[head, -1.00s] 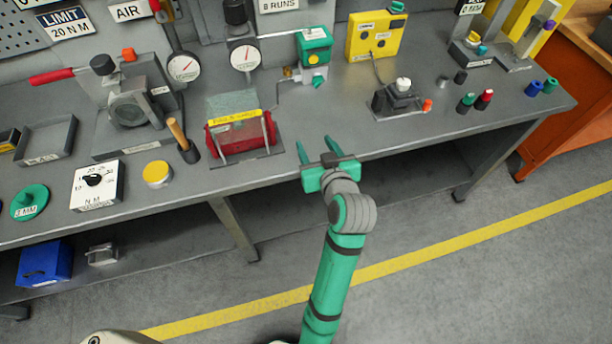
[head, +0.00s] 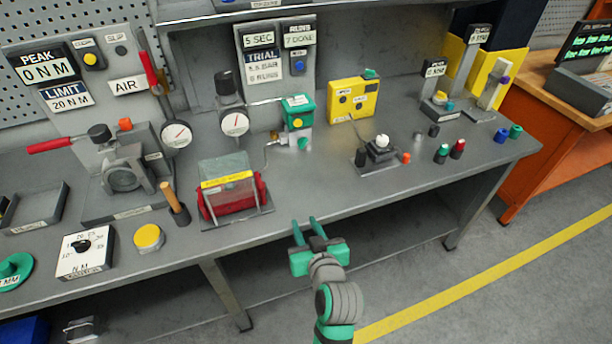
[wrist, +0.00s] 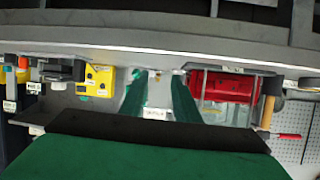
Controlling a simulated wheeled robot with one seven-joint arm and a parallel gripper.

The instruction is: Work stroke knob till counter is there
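My gripper (head: 305,226) is open and empty in front of the bench's front edge. Its two green fingers also show apart in the wrist view (wrist: 158,95). No knob label reading "stroke" is legible. Candidate knobs are a white knob (head: 382,140) on a dark block, a small yellow knob (head: 440,97) by a display at the back right, and a purple knob (head: 505,80) further right. All stand well away from my gripper. A counter panel marked RUNS (head: 299,40) on the back wall seems to read 7 DONE; its small print is unclear.
The bench (head: 330,193) carries a red roller (head: 228,198) with a clear guard, a yellow box (head: 352,98), a green unit (head: 299,112) and a wooden-handled tool (head: 173,203). Small coloured caps stand at right. The floor (head: 520,265) at right is clear.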

